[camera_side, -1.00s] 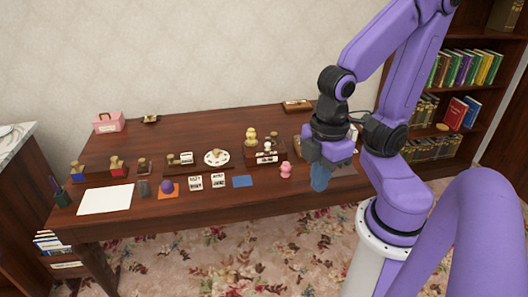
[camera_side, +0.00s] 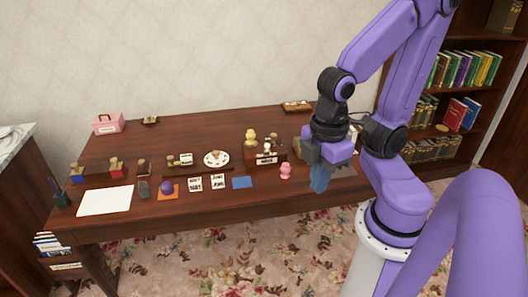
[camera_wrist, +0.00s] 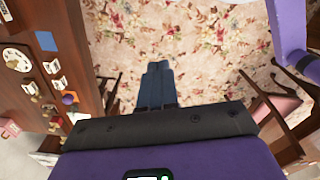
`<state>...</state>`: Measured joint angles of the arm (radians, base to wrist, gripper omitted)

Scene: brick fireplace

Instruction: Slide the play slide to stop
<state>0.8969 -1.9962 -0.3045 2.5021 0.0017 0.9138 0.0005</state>
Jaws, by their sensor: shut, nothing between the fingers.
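My gripper (camera_side: 319,182) is shut and empty, pointing down near the front right part of the table. It also shows in the wrist view (camera_wrist: 158,68), its blue fingers together with the carpet behind them. The play slide is too small to identify for sure. A dark low strip with a white label and a small tan knob (camera_side: 186,159) lies left of the white plate, well left of my gripper. A dark box with a white label and small figures (camera_side: 266,154) stands closer, to the left of my gripper. The labels are unreadable.
A pink figure (camera_side: 285,171) stands just left of my gripper. A blue card (camera_side: 242,182), white cards (camera_side: 218,181), a purple ball (camera_side: 166,188) and a white sheet (camera_side: 105,200) lie along the front. The white plate (camera_side: 217,158) is mid-table. The back middle is clear.

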